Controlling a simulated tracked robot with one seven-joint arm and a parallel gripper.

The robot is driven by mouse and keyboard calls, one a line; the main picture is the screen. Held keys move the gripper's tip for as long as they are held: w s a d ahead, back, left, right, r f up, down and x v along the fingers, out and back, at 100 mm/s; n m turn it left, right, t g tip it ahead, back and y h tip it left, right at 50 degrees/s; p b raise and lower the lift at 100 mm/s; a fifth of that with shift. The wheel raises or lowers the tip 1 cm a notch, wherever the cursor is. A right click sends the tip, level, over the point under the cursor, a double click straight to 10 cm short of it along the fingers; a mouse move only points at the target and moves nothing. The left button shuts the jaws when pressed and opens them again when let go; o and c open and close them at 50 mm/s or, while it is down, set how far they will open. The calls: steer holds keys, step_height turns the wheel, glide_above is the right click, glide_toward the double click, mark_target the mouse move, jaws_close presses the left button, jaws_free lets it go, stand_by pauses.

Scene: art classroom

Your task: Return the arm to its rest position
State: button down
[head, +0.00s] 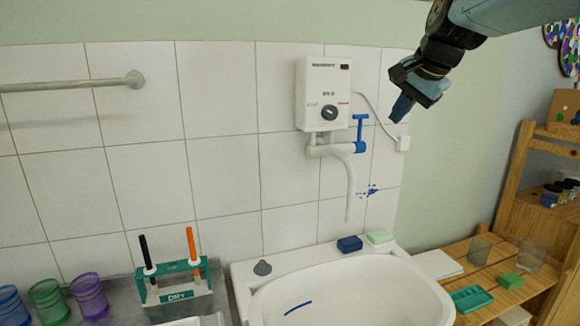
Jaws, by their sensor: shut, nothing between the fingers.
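My gripper (402,108) hangs at the upper right of the head view, at the end of my arm (448,45). Its fingers are shut with nothing between them and point down and to the left. It appears in front of the wall, to the right of a white water heater (314,94) with a dial. It looks apart from everything around it. The upper part of my arm runs out of the picture at the top right.
Left are a DRY rack (180,296) and coloured cups (48,301). A wooden shelf (508,236) stands right. The wall before my gripper carries a cable and outlet (402,143).

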steer(key=s+f+n+g+h, duration=0.1)
steer(key=s+f+n, duration=0.8)
steer(key=s+f, duration=0.7)
steer(key=s+a, duration=0.1)
steer(key=s, duration=0.2)
steer(key=shift+s+n+g+h, duration=0.2)
steer(key=shift+n+g+h, duration=0.1)
steer(key=shift+h, duration=0.1)
